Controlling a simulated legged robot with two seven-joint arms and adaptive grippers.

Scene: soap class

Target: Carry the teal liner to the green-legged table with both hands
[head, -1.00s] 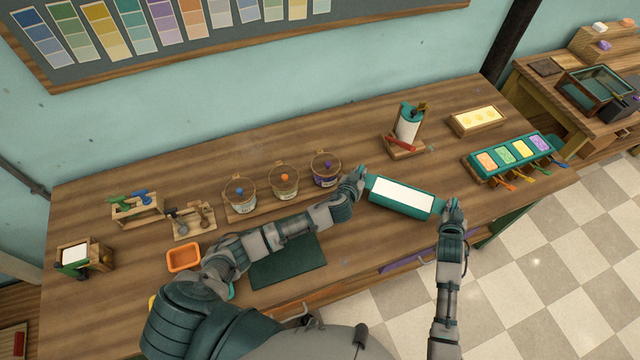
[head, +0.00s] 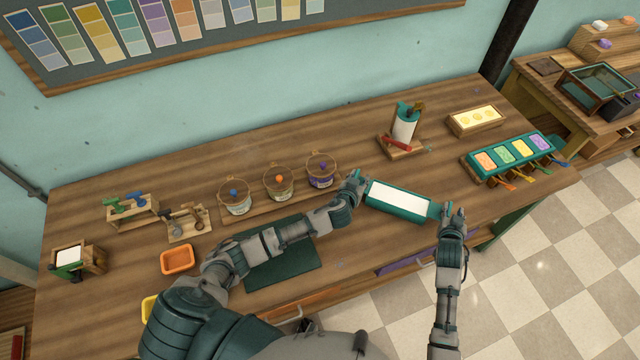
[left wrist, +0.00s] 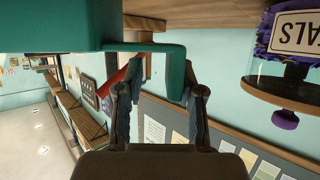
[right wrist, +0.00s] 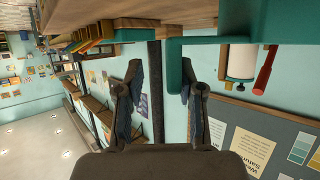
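The teal liner (head: 398,217) is a long teal tray with a white inside, lying at the front edge of the wooden table (head: 130,320). A green leg (head: 512,226) shows under this table's right end. My left gripper (head: 358,180) is at the liner's left end. In the left wrist view, its fingers (left wrist: 162,85) stand apart, with the liner's teal handle (left wrist: 175,75) between them. My right gripper (head: 449,209) is at the right end. In the right wrist view, its fingers (right wrist: 160,78) are apart, with the teal handle (right wrist: 174,70) close to the right finger.
Three lidded tubs (head: 280,184) stand behind my left arm. A teal roll holder (head: 404,125), a yellow soap mould (head: 476,120) and a teal tray of coloured blocks (head: 512,152) are at the right. A dark mat (head: 282,270) lies below my left arm. A second table (head: 548,110) with an olive leg stands far right.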

